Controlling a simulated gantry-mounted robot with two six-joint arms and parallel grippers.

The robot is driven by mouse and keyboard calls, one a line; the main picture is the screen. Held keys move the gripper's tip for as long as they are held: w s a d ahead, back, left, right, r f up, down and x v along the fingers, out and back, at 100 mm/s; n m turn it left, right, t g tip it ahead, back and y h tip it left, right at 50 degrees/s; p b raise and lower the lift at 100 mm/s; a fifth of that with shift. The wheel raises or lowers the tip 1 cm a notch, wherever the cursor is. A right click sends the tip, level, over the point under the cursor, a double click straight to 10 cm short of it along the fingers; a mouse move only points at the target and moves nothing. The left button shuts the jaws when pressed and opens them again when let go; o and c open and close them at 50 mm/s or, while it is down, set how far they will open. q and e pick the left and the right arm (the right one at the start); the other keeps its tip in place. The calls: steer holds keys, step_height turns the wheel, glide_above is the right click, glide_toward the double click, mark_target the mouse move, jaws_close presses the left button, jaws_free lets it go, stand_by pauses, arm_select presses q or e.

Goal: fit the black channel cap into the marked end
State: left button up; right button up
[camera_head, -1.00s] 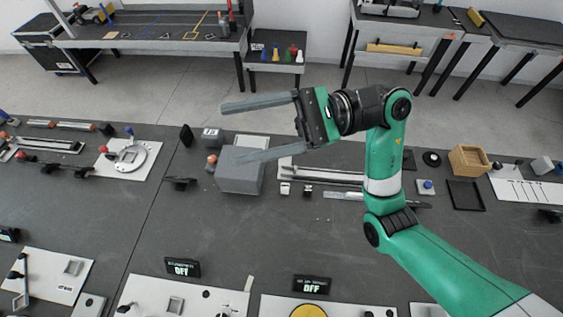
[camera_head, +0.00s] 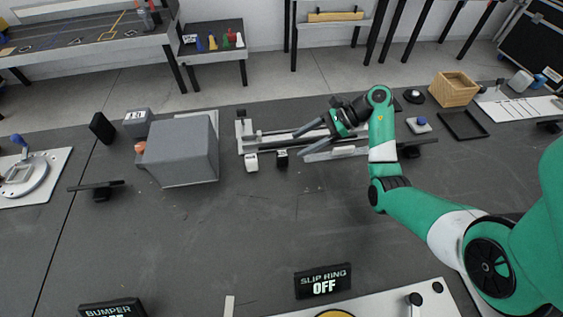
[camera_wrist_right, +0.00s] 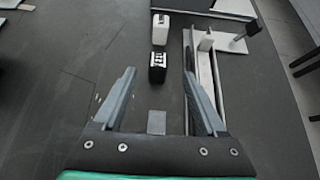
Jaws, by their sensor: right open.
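The black channel cap (camera_head: 282,157) is a small black block with white marks, standing on the dark bench in front of the channel. It also shows in the wrist view (camera_wrist_right: 158,67), just beyond and between the fingertips, apart from them. A similar white cap (camera_head: 252,161) stands to its left. The pale metal channel (camera_head: 268,141) lies behind both caps; a small upright block stands at its left end, and no end mark can be made out. My right gripper (camera_head: 299,146) is open and empty, low over the bench to the right of the black cap. My left gripper is not in view.
A large grey box (camera_head: 180,150) stands left of the channel. A wooden crate (camera_head: 453,89) and a black tray (camera_head: 463,126) are at the right. The bench between the sign and caps is clear.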

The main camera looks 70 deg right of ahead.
mark_target(286, 152)
steer(key=b+x, duration=0.1)
steer(key=x, duration=0.4)
steer(key=shift+a+f+b, duration=0.1)
steer(key=shift+f+b, duration=0.1)
steer(key=shift+b, duration=0.15)
steer(key=shift+w+a, duration=0.15)
steer(key=shift+w, duration=0.1)
steer(key=shift+w+f, duration=0.1)
steer(key=shift+f, duration=0.15)
steer(key=b+x, duration=0.2)
steer(key=x, duration=0.2)
steer(key=shift+a+f+b, duration=0.1)
steer(key=shift+f+b, duration=0.05)
steer(key=shift+b, duration=0.25)
steer(key=shift+w+a, duration=0.15)
steer(key=shift+w, duration=0.05)
steer(key=shift+c, duration=0.5)
jaws_close()
